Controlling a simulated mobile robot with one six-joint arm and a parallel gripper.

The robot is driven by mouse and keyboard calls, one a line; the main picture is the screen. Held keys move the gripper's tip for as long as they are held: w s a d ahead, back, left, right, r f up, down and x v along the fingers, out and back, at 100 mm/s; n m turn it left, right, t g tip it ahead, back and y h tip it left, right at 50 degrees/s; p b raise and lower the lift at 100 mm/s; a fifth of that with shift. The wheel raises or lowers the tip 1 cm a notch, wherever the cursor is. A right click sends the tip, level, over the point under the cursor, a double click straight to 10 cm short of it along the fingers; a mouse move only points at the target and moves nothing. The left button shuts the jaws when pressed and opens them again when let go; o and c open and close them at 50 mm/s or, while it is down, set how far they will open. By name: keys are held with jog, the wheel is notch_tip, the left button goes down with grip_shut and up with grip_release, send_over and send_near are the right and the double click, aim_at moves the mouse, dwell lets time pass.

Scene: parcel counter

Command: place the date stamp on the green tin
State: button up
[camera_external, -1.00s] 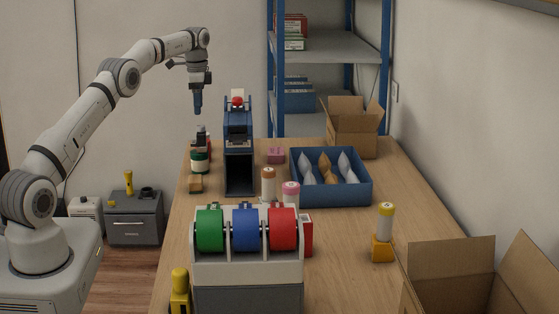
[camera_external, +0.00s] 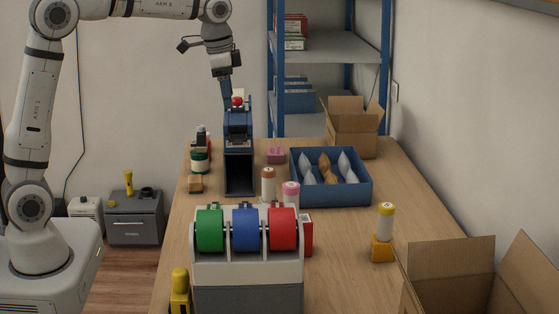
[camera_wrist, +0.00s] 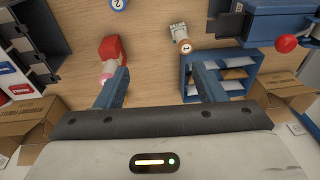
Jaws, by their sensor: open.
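The green tin (camera_external: 200,166), with a pale band, stands at the far left of the counter in the external view. A dark upright item with a grey top (camera_external: 201,138), perhaps the date stamp, shows just above the tin; I cannot tell whether it rests on the tin or stands behind it. My gripper (camera_external: 228,100) is high, right of the tin, by the red knob of a dark blue device. In the wrist view, my gripper (camera_wrist: 163,88) has its two blue fingers wide apart with nothing between them. I cannot make out the tin or stamp there.
The tall dark blue device (camera_external: 239,172) stands right of the tin. A small tan block (camera_external: 195,184) lies in front of the tin. A blue bin (camera_external: 335,195) with pouches, capped bottles and a tape dispenser (camera_external: 248,288) occupy the counter. Its right-middle has bare wood.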

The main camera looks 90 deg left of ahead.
jog(key=s+d+f, duration=0.1)
jog(key=s+d, duration=0.3)
jog(key=d, duration=0.3)
jog(key=s+d, duration=0.4)
jog(key=d, duration=0.4)
jog(key=s+d+f+t, duration=0.1)
jog(key=s+d+f, duration=0.6)
jog(key=s+d, duration=0.3)
jog(key=s, duration=0.3)
jog(key=shift+d+f+t+h, duration=0.25)
jog(key=shift+f+t+h, duration=0.15)
